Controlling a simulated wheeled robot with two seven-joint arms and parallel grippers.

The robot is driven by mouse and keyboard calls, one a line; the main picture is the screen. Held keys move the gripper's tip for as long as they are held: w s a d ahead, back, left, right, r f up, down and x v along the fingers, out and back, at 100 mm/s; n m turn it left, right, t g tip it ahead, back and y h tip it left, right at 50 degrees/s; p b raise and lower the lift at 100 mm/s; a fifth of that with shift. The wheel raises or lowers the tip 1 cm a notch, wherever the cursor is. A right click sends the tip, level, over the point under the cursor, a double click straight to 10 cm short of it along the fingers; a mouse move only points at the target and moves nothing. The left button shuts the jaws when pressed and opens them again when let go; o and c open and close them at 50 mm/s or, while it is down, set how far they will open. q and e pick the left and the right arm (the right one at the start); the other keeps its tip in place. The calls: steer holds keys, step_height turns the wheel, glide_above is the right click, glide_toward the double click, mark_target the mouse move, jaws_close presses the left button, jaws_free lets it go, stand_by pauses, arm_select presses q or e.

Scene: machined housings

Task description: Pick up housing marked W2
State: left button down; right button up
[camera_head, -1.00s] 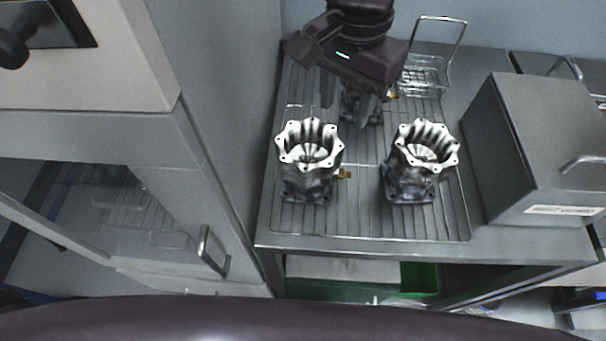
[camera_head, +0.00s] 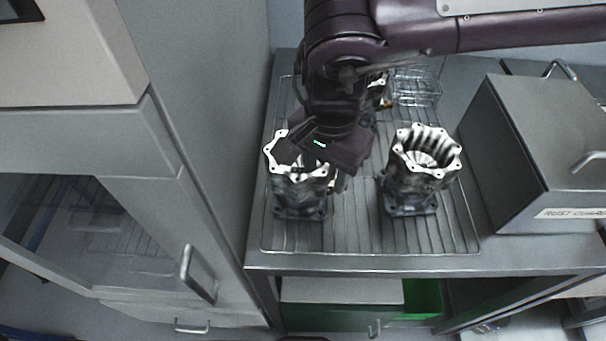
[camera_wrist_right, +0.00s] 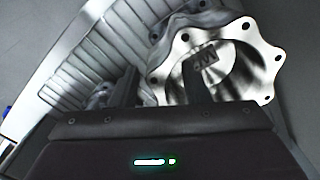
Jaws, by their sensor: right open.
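The front-left housing (camera_head: 300,195) is an upright metal cylinder with a scalloped, bolt-holed rim, standing on a wire rack. In the right wrist view the housing (camera_wrist_right: 255,62) beneath my gripper has a dark, turned mark inside that seems to read W2. My right gripper (camera_head: 326,166) is over the right part of the front-left housing's rim and hides it. In the wrist view its fingers (camera_wrist_right: 165,85) are apart, one overlapping the housing's opening, the other left of the rim. Contact cannot be told. My left gripper is out of view.
A second housing (camera_head: 422,175) stands close on the right. A third (camera_head: 378,92) is behind, mostly hidden by my arm. A wire basket (camera_head: 416,88) is at the back, a grey lidded box (camera_head: 545,150) at right, a grey cabinet (camera_head: 190,130) at left. The rack's front strip (camera_head: 370,238) is clear.

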steer(key=shift+f, duration=0.1)
steer(key=shift+c, duration=0.4)
jaws_close()
steer(key=shift+w, duration=0.1)
stand_by(0.8)
